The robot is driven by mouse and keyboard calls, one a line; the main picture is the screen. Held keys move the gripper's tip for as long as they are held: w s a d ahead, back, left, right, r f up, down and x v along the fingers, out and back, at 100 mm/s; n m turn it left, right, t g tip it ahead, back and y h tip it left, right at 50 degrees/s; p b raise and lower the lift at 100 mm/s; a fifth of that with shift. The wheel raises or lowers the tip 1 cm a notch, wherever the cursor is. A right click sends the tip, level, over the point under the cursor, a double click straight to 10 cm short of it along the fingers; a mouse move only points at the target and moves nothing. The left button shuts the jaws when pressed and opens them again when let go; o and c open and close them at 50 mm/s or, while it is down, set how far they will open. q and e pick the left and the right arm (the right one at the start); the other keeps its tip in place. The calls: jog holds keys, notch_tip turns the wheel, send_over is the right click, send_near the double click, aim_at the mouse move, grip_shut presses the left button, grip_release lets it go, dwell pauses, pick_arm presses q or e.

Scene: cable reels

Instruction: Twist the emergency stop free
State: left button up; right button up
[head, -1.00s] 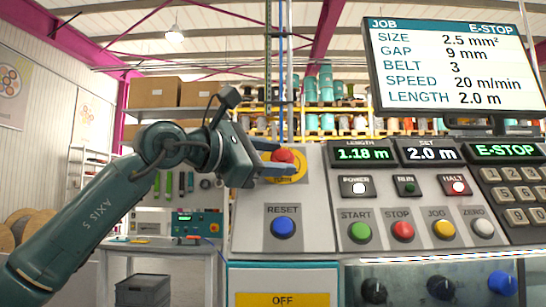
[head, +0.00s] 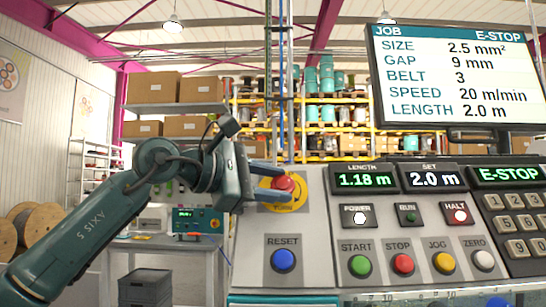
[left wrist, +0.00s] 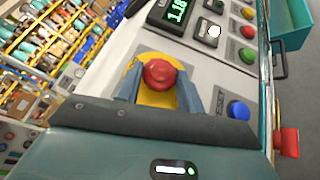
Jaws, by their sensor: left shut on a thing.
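The red emergency stop (head: 283,184) sits on a yellow round plate (head: 298,202) at the upper left of the sloped grey control panel (head: 312,235). My left gripper (head: 278,183) reaches it from the left, one finger above and one below the red head. In the left wrist view the emergency stop (left wrist: 160,74) lies between the two fingers of my left gripper (left wrist: 160,80), which is shut on it. The panel's display (head: 505,175) and the upper screen (head: 457,75) both read E-STOP. My right gripper is not in view.
The blue RESET button (head: 283,260) is just below the emergency stop. START (head: 360,265), STOP (head: 403,263), JOG (head: 444,263) and ZERO (head: 484,260) buttons line the panel to the right. Shelves with boxes (head: 200,88) stand behind.

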pick_arm(q)
jog(key=shift+r+m+g+p, duration=0.4)
jog(key=shift+r+p, duration=0.2)
jog(key=shift+p, duration=0.3)
jog(key=m+g+y+p, duration=0.1)
jog(key=p, duration=0.3)
jog(key=shift+w+m+g+p, duration=0.15)
jog(key=shift+m+g+p, duration=0.15)
jog(key=shift+m+g, duration=0.1)
jog(key=shift+f+m+g+p, duration=0.1)
jog(key=shift+m+g+p, duration=0.4)
jog(key=shift+p, duration=0.1)
jog(key=shift+f+m+g+y, duration=0.15)
jog(key=shift+m+g+y, duration=0.25)
jog(key=shift+m+y, duration=0.15)
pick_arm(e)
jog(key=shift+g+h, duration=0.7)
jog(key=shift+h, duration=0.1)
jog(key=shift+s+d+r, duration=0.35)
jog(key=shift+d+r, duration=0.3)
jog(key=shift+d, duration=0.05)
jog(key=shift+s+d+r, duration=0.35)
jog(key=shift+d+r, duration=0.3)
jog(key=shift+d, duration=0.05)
pick_arm(q)
jog(key=o, duration=1)
jog(key=shift+w, duration=0.15)
